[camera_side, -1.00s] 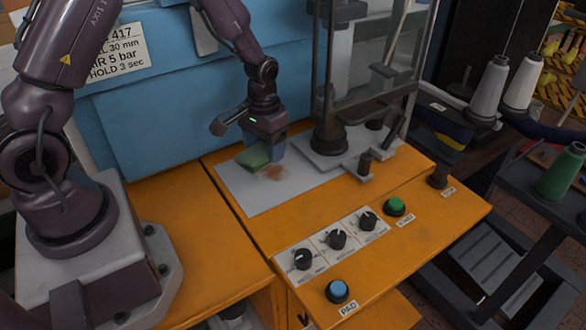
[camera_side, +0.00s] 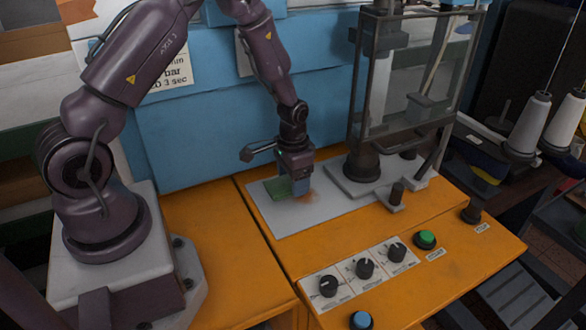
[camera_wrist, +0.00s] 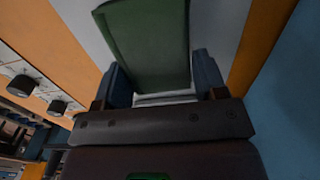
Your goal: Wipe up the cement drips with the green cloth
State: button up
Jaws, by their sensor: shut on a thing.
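My gripper (camera_side: 293,188) is shut on the green cloth (camera_side: 279,190), low over the grey plate (camera_side: 285,222). In the wrist view the cloth (camera_wrist: 148,45) spreads out from between the two blue fingers (camera_wrist: 162,80). The brown cement drips (camera_side: 310,195) show as a smeared patch on the plate, just right of the fingers. Part of the patch may be hidden behind the gripper. I cannot tell whether the cloth touches the plate.
A clear-sided press (camera_side: 400,90) stands on a pale base right of the plate. Black knobs (camera_side: 364,268), a green button (camera_side: 425,239) and a blue button (camera_side: 361,320) line the orange bench (camera_side: 225,260) in front. A blue panel (camera_side: 220,135) closes the back.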

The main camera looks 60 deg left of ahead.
aim_at(320, 188)
jog(key=shift+f, duration=0.8)
notch_tip(320, 188, down, 2)
jog(key=shift+w+f, duration=0.15)
jog(key=shift+w, duration=0.6)
jog(key=shift+c, duration=0.3)
jog(key=shift+w+f, duration=0.1)
jog(key=shift+w, duration=3.25)
jog(key=shift+s, duration=4)
jog(key=shift+s+a, duration=0.15)
jog(key=shift+w, duration=3.95)
jog(key=shift+s, duration=3.9)
jog(key=shift+r, duration=4.2)
